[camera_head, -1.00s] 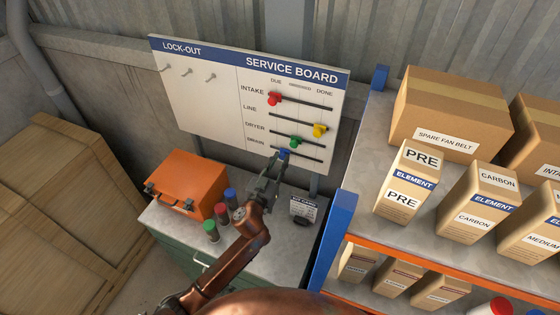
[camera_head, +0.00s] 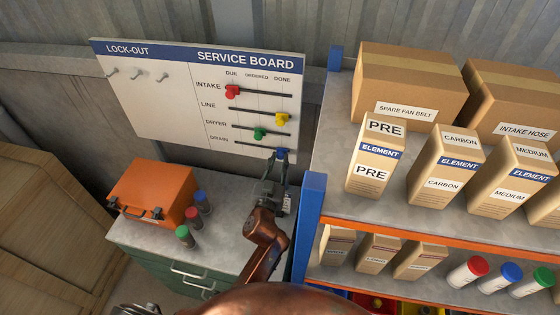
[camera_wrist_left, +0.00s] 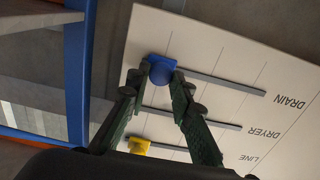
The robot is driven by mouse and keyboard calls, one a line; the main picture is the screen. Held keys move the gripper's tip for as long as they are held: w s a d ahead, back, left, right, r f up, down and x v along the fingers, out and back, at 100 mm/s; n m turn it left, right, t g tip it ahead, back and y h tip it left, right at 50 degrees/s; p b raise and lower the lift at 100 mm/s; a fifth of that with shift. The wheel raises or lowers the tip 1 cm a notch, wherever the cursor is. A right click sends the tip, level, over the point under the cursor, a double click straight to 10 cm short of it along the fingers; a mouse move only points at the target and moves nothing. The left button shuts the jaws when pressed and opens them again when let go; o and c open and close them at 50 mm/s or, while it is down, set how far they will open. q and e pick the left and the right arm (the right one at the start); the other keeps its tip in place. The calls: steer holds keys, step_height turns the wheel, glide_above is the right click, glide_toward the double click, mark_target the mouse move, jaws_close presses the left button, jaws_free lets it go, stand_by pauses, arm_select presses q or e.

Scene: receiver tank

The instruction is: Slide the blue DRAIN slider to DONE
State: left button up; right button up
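The blue DRAIN slider (camera_head: 282,154) sits at the right end of the lowest track, under the DONE column of the service board (camera_head: 160,100). In the left wrist view, which shows the board upside down, the blue slider (camera_wrist_left: 161,69) is at the left end of the DRAIN track, with the bare track running right toward the DRAIN label. My left gripper (camera_head: 281,160) is at the slider. Its fingers (camera_wrist_left: 157,80) flank the knob on both sides and appear closed on it.
Red (camera_head: 232,92), yellow (camera_head: 282,119) and green (camera_head: 259,134) sliders sit on the tracks above. Below are an orange case (camera_head: 152,193) and several capped cylinders on a cabinet. A shelf with a blue post (camera_head: 309,215) and boxes stands close to the right of my left arm.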

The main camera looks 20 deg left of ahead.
arm_select(q)
steer(key=shift+o, duration=0.7)
steer(key=shift+d, duration=0.2)
steer(key=o, duration=0.3)
steer(key=shift+w, duration=0.1)
steer(key=s, duration=1.2)
steer(key=shift+d, duration=0.25)
arm_select(e)
steer(key=shift+s+d, duration=0.1)
steer(key=shift+s, duration=0.4)
